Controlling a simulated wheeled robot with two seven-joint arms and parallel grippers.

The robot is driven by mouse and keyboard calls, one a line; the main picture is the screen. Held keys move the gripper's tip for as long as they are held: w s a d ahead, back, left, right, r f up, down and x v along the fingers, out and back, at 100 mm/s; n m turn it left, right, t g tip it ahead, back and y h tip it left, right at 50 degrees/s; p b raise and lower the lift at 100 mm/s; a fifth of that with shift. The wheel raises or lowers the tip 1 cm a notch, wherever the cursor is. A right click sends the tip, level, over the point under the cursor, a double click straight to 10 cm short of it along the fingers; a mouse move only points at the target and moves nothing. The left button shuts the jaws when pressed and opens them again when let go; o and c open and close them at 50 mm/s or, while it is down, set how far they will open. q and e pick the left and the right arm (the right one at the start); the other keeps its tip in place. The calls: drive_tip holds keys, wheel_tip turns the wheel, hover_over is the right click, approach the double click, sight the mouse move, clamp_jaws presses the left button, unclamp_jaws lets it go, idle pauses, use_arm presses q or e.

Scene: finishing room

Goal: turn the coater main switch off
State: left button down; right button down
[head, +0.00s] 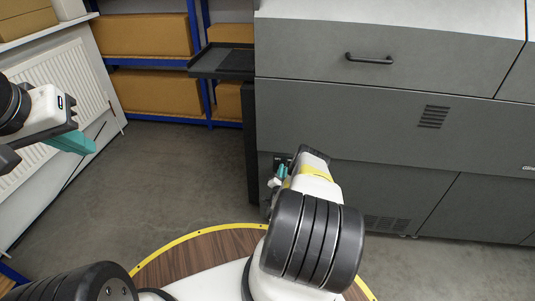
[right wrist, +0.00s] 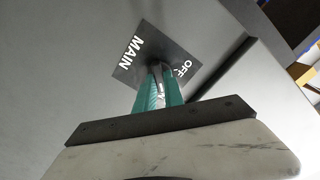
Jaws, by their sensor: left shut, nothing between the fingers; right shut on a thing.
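The coater (head: 370,118) is the large grey cabinet on the right in the head view. In the right wrist view, a dark plate (right wrist: 128,69) lettered MAIN and OFF sits on its grey panel, with the main switch handle (right wrist: 158,69) in front of it. My right gripper (right wrist: 158,82) is shut on this handle; its teal fingers cover most of it. In the head view my right gripper (head: 281,173) is at the coater's lower left side, and the switch is hidden there. My left gripper (head: 72,142) is shut and empty, far left, away from the coater.
A dark tray (head: 222,62) juts out at the coater's left. Blue shelving with cardboard boxes (head: 150,92) stands behind. A white radiator (head: 60,82) is on the left wall. The grey floor (head: 165,165) between is clear.

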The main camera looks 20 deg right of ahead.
drive_tip(key=shift+w+a+n, duration=0.1)
drive_tip(key=shift+a+n, duration=0.05)
drive_tip(key=shift+n, duration=8.45)
drive_tip(key=c, duration=1.4)
unclamp_jaws()
drive_tip(key=shift+c, duration=0.2)
drive_tip(key=v, duration=0.8)
